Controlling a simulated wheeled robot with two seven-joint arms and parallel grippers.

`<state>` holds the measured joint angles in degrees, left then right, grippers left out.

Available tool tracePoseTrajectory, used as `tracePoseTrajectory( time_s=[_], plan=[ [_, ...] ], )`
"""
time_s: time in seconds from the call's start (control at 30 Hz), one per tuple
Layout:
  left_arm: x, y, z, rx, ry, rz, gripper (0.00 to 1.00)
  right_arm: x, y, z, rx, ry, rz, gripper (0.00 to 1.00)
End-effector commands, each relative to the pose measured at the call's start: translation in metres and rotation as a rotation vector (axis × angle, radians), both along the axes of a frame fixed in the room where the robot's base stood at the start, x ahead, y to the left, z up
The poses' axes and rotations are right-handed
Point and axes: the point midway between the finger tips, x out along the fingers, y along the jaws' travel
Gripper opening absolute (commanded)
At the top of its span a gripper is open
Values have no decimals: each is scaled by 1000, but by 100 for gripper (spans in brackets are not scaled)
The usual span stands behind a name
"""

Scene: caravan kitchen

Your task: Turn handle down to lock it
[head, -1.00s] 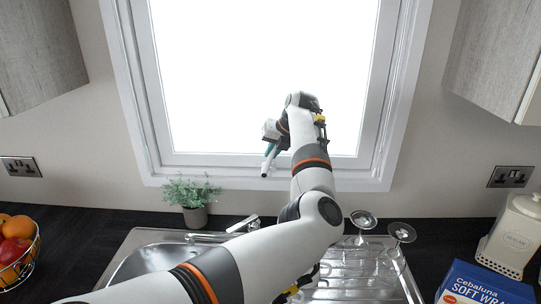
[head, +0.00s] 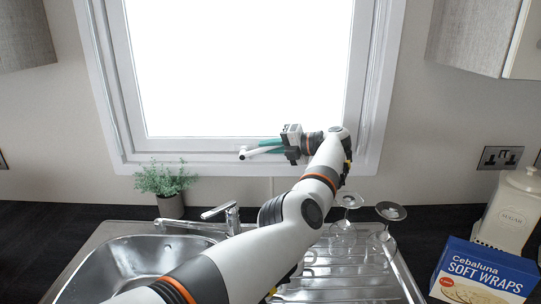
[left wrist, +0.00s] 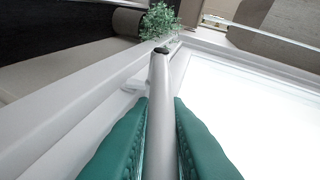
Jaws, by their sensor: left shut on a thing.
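The white window handle (head: 250,153) is at the bottom rail of the window frame (head: 215,158) in the head view. It lies close to level, its free end pointing left. My left gripper (head: 268,147) has reached in from the right and is shut on the handle. In the left wrist view the handle (left wrist: 158,80) runs between the two teal fingers (left wrist: 160,140), its dark-tipped end sticking out beyond them. The handle's pivot is not clearly seen. My right gripper is not in view.
Below the window are a sink (head: 135,265), a tap (head: 225,212) and a potted plant (head: 168,205). Upturned glasses (head: 348,205) stand on the drainer under my arm. A blue box (head: 487,272) and a sugar jar (head: 515,210) are at the right.

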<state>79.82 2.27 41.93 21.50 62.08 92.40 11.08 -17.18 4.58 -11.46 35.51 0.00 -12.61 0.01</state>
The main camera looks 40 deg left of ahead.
Motion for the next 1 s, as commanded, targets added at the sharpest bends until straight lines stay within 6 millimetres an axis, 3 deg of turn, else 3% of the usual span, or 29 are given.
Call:
tracePoseTrajectory(
  time_s=[0.03,0.3,0.93,0.97,1.0],
  plan=[
    [0,0,-10,24,21,0,0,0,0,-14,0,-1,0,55],
    [-2,1,-17,113,99,-1,0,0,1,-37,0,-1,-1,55],
    [-3,1,-18,141,128,0,0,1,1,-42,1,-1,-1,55],
    [-2,1,-18,141,128,0,19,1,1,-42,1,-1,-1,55],
    [-2,1,-18,142,127,-1,26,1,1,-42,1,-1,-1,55]
  ],
)
